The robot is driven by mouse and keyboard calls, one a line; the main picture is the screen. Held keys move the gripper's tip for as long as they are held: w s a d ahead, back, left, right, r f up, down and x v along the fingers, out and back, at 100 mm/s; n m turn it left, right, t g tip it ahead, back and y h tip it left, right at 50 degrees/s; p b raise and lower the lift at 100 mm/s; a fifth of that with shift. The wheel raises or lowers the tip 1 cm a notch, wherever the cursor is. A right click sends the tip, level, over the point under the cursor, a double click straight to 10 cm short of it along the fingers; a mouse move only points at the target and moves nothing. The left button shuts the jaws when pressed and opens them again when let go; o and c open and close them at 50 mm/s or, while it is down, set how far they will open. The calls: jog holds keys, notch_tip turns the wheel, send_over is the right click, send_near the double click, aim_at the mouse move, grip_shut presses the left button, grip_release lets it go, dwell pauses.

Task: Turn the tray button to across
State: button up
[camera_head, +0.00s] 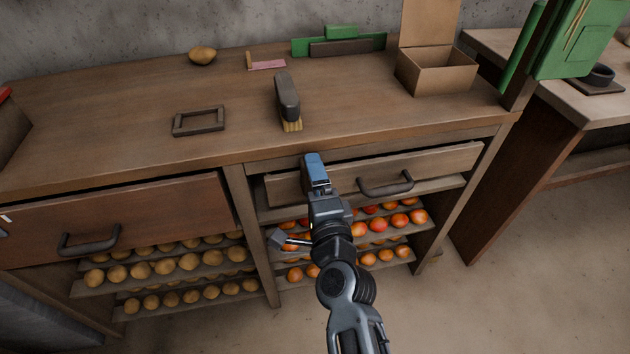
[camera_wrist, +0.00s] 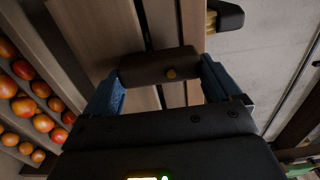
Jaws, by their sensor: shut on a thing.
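The tray button is a dark brown wooden bar (camera_wrist: 148,68) with a brass-coloured pin, seen in the wrist view. It lies crosswise over the dark gap between the tray front (camera_wrist: 95,30) and the rail (camera_wrist: 161,22). My gripper (camera_wrist: 162,75) is shut on the bar, with one blue finger at each end. In the head view my gripper (camera_head: 314,160) is at the upper left part of the tray front (camera_head: 440,166), below the bench edge, and hides the button. The tray front has a dark curved handle (camera_head: 386,186).
A brush (camera_head: 287,93) lies near the bench edge above my gripper. A small frame (camera_head: 198,121), a cardboard box (camera_head: 436,76) and a potato (camera_head: 202,54) are on the bench. Shelves of orange-red fruit (camera_head: 377,225) are below the tray. A drawer (camera_head: 150,215) stands left.

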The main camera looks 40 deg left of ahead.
jog(key=shift+w+r, duration=0.2)
jog(key=o, duration=0.8)
jog(key=shift+c, duration=0.2)
jog(key=shift+f, duration=0.1)
jog(key=shift+s, duration=0.1)
jog(key=v, duration=0.7)
jog(key=shift+s+d, duration=0.2)
